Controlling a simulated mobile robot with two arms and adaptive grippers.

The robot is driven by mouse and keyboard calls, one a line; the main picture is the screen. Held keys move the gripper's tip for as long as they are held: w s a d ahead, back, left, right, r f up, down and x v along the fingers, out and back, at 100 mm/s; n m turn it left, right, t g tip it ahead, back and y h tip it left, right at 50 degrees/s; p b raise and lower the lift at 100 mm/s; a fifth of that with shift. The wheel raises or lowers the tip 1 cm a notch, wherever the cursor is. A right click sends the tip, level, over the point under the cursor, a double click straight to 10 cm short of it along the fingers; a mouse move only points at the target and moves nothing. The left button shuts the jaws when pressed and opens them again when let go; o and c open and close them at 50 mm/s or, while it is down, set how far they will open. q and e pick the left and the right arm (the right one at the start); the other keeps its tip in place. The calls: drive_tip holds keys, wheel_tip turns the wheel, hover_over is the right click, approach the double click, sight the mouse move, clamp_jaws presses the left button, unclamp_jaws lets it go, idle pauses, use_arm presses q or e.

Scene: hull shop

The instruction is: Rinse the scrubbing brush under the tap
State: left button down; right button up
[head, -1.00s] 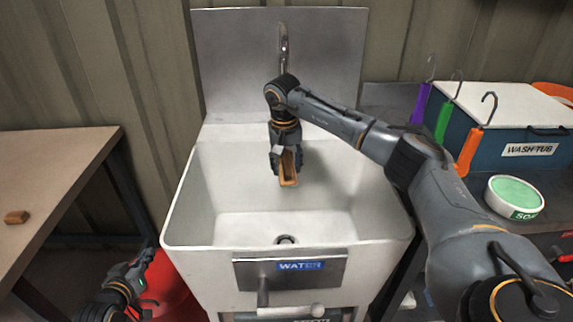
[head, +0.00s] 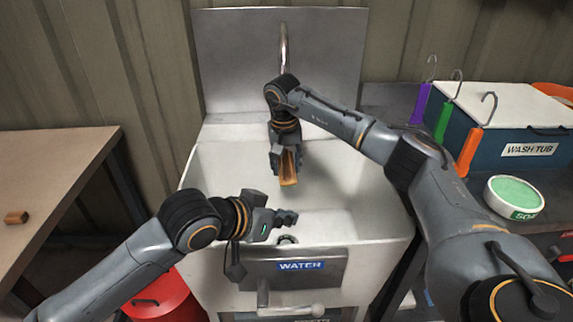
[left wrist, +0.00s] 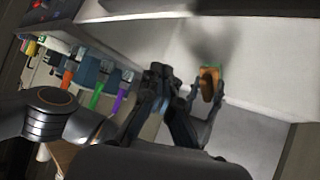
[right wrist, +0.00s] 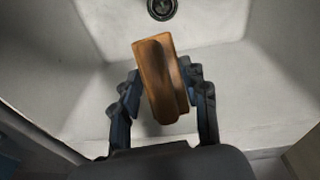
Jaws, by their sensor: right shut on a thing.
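The scrubbing brush (head: 289,168), with a brown wooden back, is in my right gripper (head: 286,160), which is shut on it inside the sink basin. The brush fills the middle of the right wrist view (right wrist: 158,75) between the two fingers; its bristles are hidden there. The tap (head: 284,45) rises at the back of the sink (head: 205,170), partly hidden behind my right arm; I see no water stream. My left gripper (head: 287,218) is over the sink's front rim, empty, its fingers close together. Below it are the WATER panel (head: 262,272) and a metal lever (head: 290,311).
A drain (right wrist: 162,8) is in the basin floor. At right stand a blue wash tub (head: 500,150), purple, green and orange hooked handles (head: 470,150), and a soap bowl (head: 514,197). A bench (head: 50,170) with a small brown block (head: 16,218) is at left, above a red bucket (head: 160,297).

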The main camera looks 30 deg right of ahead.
use_arm(q)
drive_tip(key=s+f+m+g+y, duration=0.1)
drive_tip(key=s+m+y, duration=0.1)
drive_tip(key=s, duration=0.5)
drive_tip(key=m+g+y, duration=0.1)
drive_tip(key=m+y, duration=0.1)
drive_tip(key=y, duration=0.1)
hover_over(313, 311)
wheel_tip(313, 311, down, 3)
drive_tip(key=shift+d+f, duration=0.15)
drive_tip(key=shift+f, duration=1.35)
drive_tip(key=shift+d+f, duration=0.15)
drive_tip(key=shift+f, duration=1.35)
drive_tip(key=shift+f, duration=0.1)
drive_tip(key=shift+f, duration=2.8)
drive_tip(key=shift+r, duration=4.55)
